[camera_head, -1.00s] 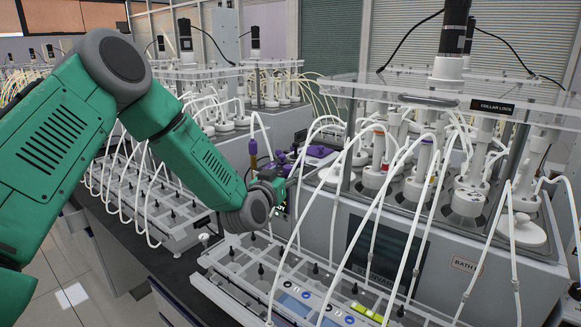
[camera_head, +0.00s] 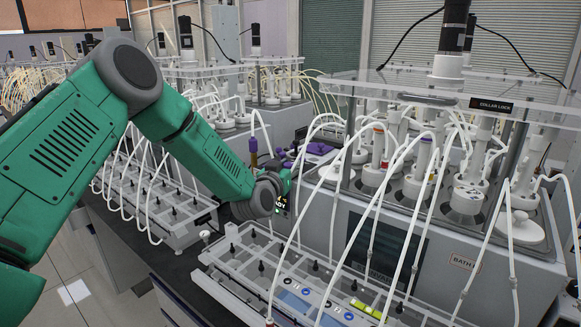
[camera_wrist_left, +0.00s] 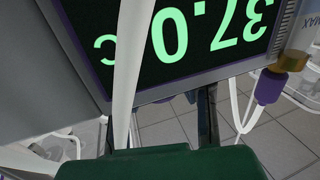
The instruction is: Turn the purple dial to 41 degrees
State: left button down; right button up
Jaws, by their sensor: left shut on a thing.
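My left gripper (camera_head: 285,184) is at the end of the green arm, beside the front of the bath unit. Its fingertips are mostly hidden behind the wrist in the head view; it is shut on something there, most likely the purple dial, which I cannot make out. Its green body (camera_wrist_left: 160,165) fills the bottom of the left wrist view. A display (camera_wrist_left: 185,35) with green digits reads 37.0 C upside down there, close to the gripper; a small part of it shows in the head view (camera_head: 280,204). My right gripper is not in view.
White tubes (camera_head: 331,200) loop in front of the bath (camera_head: 470,255), and one crosses the wrist view. A purple piece with a brass-coloured top (camera_wrist_left: 270,85) is right of the display. A rack (camera_head: 235,275) stands below the arm. Tiled floor is at lower left.

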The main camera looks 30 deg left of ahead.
pick_arm(q)
jog(key=shift+r, duration=0.1)
jog(key=shift+a+m+h+b, duration=0.1)
jog(key=shift+m+h+b, duration=0.35)
jog(key=shift+h, duration=0.15)
jog(key=m+h+b, duration=0.2)
jog(key=h, duration=0.2)
jog(key=shift+m, duration=0.35)
jog(key=m+h, duration=0.1)
jog(key=h, duration=0.1)
jog(key=shift+h+b, duration=0.3)
jog(key=shift+b, duration=0.05)
jog(key=shift+m+g+h, duration=0.6)
jog(key=shift+m+h, duration=0.6)
jog(key=shift+h, duration=0.3)
jog(key=shift+r, duration=0.1)
jog(key=c, duration=1.2)
grip_release()
jog(key=shift+o, duration=0.2)
